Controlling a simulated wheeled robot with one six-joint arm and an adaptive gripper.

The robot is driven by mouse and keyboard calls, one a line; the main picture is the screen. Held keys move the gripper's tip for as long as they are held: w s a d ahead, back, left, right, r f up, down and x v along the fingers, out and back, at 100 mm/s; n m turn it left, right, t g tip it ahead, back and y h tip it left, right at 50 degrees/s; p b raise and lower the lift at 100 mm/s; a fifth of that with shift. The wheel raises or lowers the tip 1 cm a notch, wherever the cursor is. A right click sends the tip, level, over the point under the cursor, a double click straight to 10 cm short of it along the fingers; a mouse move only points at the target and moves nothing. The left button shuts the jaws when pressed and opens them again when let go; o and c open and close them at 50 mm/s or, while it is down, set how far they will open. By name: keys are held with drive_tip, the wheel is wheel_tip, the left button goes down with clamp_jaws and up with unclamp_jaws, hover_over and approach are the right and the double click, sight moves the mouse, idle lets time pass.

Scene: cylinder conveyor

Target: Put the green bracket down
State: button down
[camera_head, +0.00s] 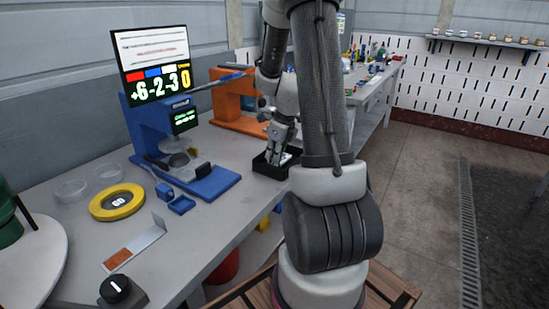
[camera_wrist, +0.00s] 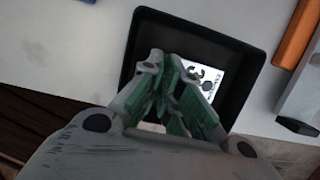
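My gripper (camera_wrist: 170,80) points down into a small black tray (camera_wrist: 258,75) in the wrist view. Green surfaces show along and between its grey fingers; I cannot tell whether they are the green bracket or part of the fingers. The fingertips look close together, but whether they grip anything is unclear. A white card with dark markings (camera_wrist: 207,77) lies on the tray floor beside the fingers. In the head view my gripper (camera_head: 277,157) is at the black tray (camera_head: 262,169) on the bench, partly behind my arm. No separate green bracket is clearly visible.
A blue stand (camera_head: 214,184) with a screen (camera_head: 152,66) is left of the tray. An orange machine (camera_head: 235,100) stands behind it. A yellow ring (camera_head: 117,202), small blue boxes (camera_head: 181,204) and clear dishes (camera_head: 72,190) occupy the left bench. The bench's front edge is close to the tray.

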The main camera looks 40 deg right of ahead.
drive_tip(key=shift+f, duration=0.5)
drive_tip(key=shift+f, duration=0.15)
drive_tip(key=c, duration=1.6)
unclamp_jaws()
drive_tip(key=shift+c, duration=0.2)
